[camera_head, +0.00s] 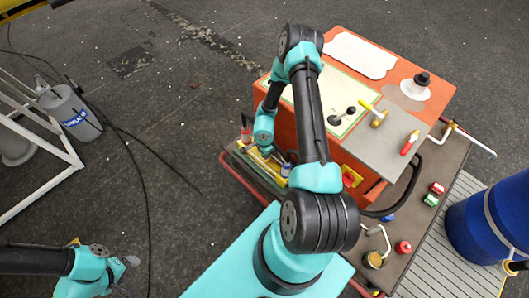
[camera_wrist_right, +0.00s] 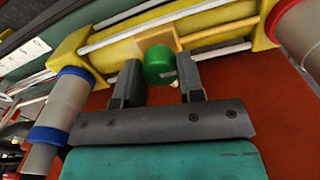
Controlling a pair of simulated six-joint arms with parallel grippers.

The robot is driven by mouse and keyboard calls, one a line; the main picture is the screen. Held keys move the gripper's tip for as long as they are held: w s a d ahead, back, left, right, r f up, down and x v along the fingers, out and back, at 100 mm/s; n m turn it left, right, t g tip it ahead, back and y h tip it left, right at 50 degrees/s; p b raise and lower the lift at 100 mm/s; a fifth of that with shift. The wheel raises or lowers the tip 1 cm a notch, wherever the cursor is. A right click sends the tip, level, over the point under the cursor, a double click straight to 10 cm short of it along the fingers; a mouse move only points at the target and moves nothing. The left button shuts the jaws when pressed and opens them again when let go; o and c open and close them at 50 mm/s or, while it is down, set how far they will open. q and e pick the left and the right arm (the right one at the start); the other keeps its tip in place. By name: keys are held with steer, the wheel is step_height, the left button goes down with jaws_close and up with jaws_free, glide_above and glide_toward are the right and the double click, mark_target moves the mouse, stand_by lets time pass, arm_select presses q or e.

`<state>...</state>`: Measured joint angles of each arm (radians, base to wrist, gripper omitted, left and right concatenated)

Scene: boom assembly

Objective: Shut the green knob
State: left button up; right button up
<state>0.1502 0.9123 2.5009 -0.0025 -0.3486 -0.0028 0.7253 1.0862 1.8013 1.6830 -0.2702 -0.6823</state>
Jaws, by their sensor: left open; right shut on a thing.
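The green knob (camera_wrist_right: 160,65) shows in the right wrist view, round and dark green, in front of a yellow block on the orange-red panel. My right gripper (camera_wrist_right: 159,82) has one finger on each side of the knob and is shut on it. In the head view my right arm reaches to the left side of the orange cabinet (camera_head: 351,178); the knob cannot be made out there. My left gripper (camera_head: 126,274) is open and empty, low over the floor at the lower left, far from the cabinet.
In the right wrist view, pale rods and yellow holders (camera_wrist_right: 248,22) lie just beyond the knob, with capped cylinders (camera_wrist_right: 62,108) at both sides. In the head view a blue barrel (camera_head: 485,222) stands right, and a grey canister (camera_head: 70,115) stands left on open floor.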

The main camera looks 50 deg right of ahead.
steer(key=o, duration=0.9)
steer(key=shift+r, duration=0.1)
step_height(320, 180, up, 17)
steer(key=shift+w+r, duration=0.15)
stand_by(0.7)
steer(key=s+a+f+n+y, duration=0.1)
steer(key=a+n, duration=0.5)
steer(key=a, duration=0.1)
steer(key=s+a+f+n+y, duration=0.1)
steer(key=s+a+n, duration=0.1)
steer(key=a+n, duration=0.4)
steer(key=s+a+n+t+y, duration=0.1)
steer(key=a+n, duration=0.5)
steer(key=a, duration=0.3)
steer(key=shift+s+a+f+y, duration=0.2)
steer(key=shift+a+f+y, duration=0.1)
steer(key=shift+f+y, duration=0.1)
